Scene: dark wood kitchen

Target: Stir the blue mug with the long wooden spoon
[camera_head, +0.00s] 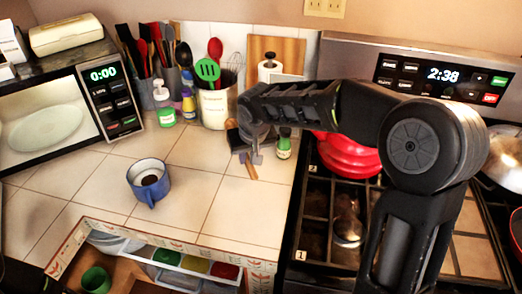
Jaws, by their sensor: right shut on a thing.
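The blue mug (149,181) stands upright on the white tiled counter (190,215), with something dark inside it. My right gripper (247,153) is at the back of the counter, to the right of and beyond the mug, apart from it. It is shut on a thin wooden piece (251,172), which looks like part of the long wooden spoon. The rest of the spoon is mostly hidden by the gripper. My left gripper is not in view.
A white utensil crock (214,108) stands behind the gripper. A small green-capped bottle (284,143) stands close to its right. The stove (318,235) with a red pot (350,155) is at right. An open drawer (135,270) is in front. Counter around the mug is clear.

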